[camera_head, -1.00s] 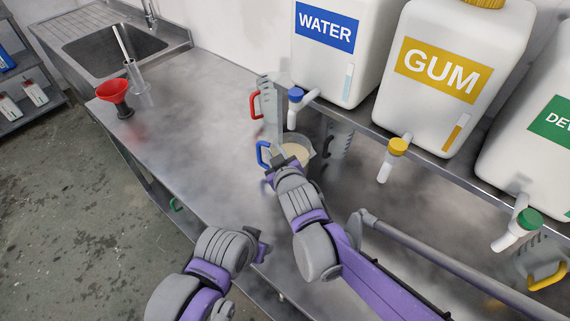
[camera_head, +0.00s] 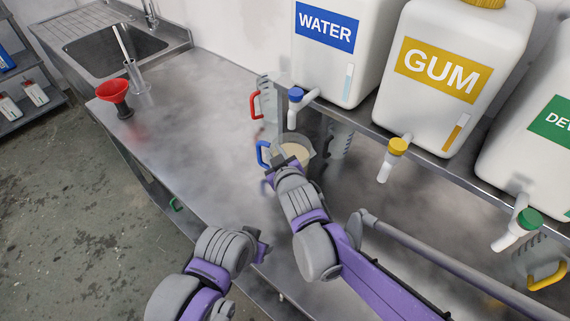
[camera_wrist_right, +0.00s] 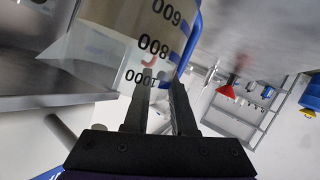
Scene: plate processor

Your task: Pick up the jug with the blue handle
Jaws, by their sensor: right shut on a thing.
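The jug (camera_head: 306,160) with the blue handle (camera_head: 262,152) is on the steel counter below the water tank, with pale contents. Its handle faces left. My right gripper (camera_head: 275,168) is at the near side of this jug, by the handle. In the right wrist view, the jug's marked wall (camera_wrist_right: 125,40) and blue handle (camera_wrist_right: 190,40) show close up, and the right gripper's fingers (camera_wrist_right: 162,88) are shut on the handle. I cannot tell whether the jug's base touches the counter. My left gripper (camera_head: 262,246) is near the counter's front edge, away from the jug; its jaws are unclear.
A red-handled jug (camera_head: 268,104) stands just behind. Water (camera_head: 322,75), gum (camera_head: 420,95) and green-labelled tanks (camera_head: 530,150) stand on a shelf with taps overhanging. A yellow-handled jug (camera_head: 540,268) is at right. A red funnel (camera_head: 114,92) is far left. The counter's left middle is clear.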

